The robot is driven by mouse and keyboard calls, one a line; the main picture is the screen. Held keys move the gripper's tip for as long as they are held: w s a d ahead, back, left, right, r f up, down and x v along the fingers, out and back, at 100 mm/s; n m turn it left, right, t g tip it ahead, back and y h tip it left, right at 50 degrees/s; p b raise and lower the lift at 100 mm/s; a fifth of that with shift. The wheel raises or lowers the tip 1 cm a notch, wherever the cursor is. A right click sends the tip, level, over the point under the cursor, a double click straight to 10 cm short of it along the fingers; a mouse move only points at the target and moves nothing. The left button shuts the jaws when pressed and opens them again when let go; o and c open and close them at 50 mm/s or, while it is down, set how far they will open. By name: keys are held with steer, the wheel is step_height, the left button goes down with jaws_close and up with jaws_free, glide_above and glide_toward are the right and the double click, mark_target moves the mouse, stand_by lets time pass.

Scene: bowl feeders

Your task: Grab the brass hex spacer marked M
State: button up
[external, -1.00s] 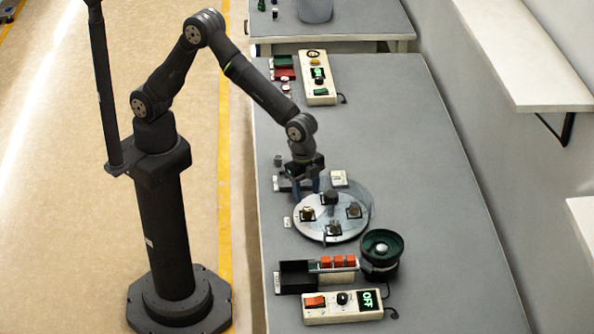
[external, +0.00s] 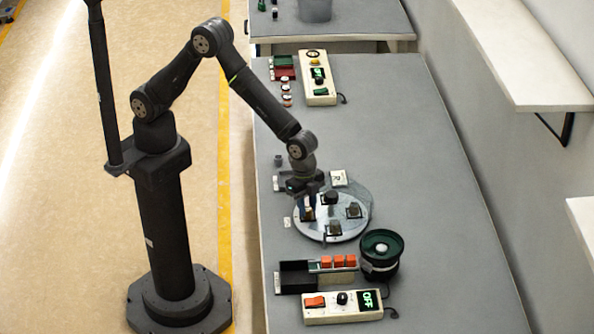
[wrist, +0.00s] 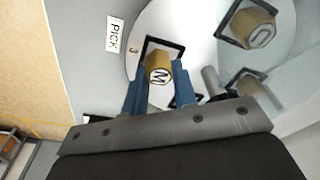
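The brass hex spacer marked M (wrist: 158,72) sits in a black square nest on the round pale plate (wrist: 205,18), its lettered top facing my wrist camera. My gripper (wrist: 160,68) has its two blue fingers on either side of this spacer, very close to its sides; I cannot tell if they press on it. In the external view my gripper (external: 308,206) is down at the left nest of the plate (external: 345,236), and the spacer is mostly hidden there.
A second brass spacer with another letter (wrist: 252,30) sits in a neighbouring nest. A dark central knob (external: 330,197) rises close to my gripper. A PICK label (wrist: 115,34) lies beside the plate. A green bowl feeder (external: 382,250), black bin (external: 296,276) and switch box (external: 340,308) stand nearer the camera.

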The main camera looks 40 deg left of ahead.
jaws_close()
